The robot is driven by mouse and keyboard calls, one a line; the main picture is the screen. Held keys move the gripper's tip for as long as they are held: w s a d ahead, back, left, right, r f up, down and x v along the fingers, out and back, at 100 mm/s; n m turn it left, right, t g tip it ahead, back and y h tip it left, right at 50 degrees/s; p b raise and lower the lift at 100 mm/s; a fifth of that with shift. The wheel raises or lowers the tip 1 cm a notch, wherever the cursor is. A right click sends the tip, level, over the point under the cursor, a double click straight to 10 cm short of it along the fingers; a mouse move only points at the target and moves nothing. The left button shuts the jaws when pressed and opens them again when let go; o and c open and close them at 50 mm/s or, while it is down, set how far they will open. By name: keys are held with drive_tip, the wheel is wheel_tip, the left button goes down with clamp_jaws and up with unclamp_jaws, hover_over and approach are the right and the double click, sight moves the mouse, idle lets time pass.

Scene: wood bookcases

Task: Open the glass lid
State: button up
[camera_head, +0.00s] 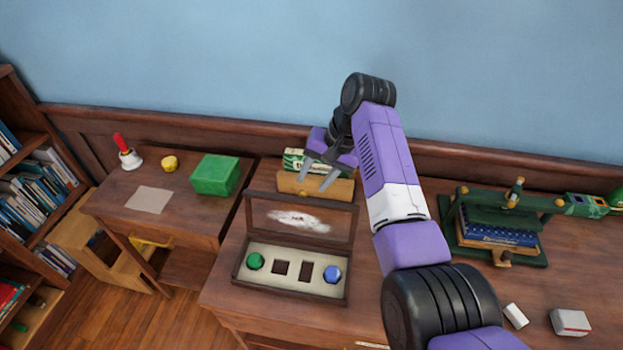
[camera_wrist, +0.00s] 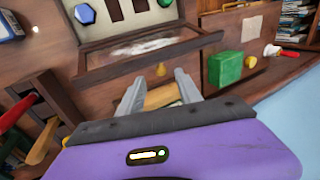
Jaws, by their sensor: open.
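A shallow wooden display box (camera_head: 290,288) sits on the middle desk, with a green gem (camera_head: 255,261) and a blue gem (camera_head: 332,274) in its end slots and two dark slots between. Its glass lid (camera_head: 300,221), in a dark wood frame with a white smear or reflection on the pane, stands raised along the box's back edge. The lid also shows in the wrist view (camera_wrist: 150,47), beyond my fingertips. My gripper (camera_head: 317,179) is open and empty, above and behind the lid's top edge. In the wrist view my fingers (camera_wrist: 158,86) appear apart from the lid.
A wooden block (camera_head: 315,187) and a green-white box (camera_head: 295,160) stand behind the lid. The left desk holds a green box (camera_head: 215,174), a yellow object (camera_head: 170,163) and a handbell (camera_head: 129,157). A green press-like stand (camera_head: 497,228) is at right.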

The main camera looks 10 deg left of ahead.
drive_tip(key=shift+w+d+r+p, duration=0.2)
drive_tip(key=shift+d+r+p, duration=0.3)
drive_tip(key=shift+r, duration=0.35)
drive_tip(key=shift+w+d+r+p, duration=0.15)
drive_tip(key=shift+d+r+p, duration=0.1)
drive_tip(key=shift+r+p, duration=0.5)
drive_tip(key=shift+w+d+r+p, duration=0.2)
drive_tip(key=shift+d+r+p, duration=0.25)
drive_tip(key=shift+r, duration=0.5)
drive_tip(key=shift+r+p, duration=0.1)
drive_tip(key=shift+p, duration=0.3)
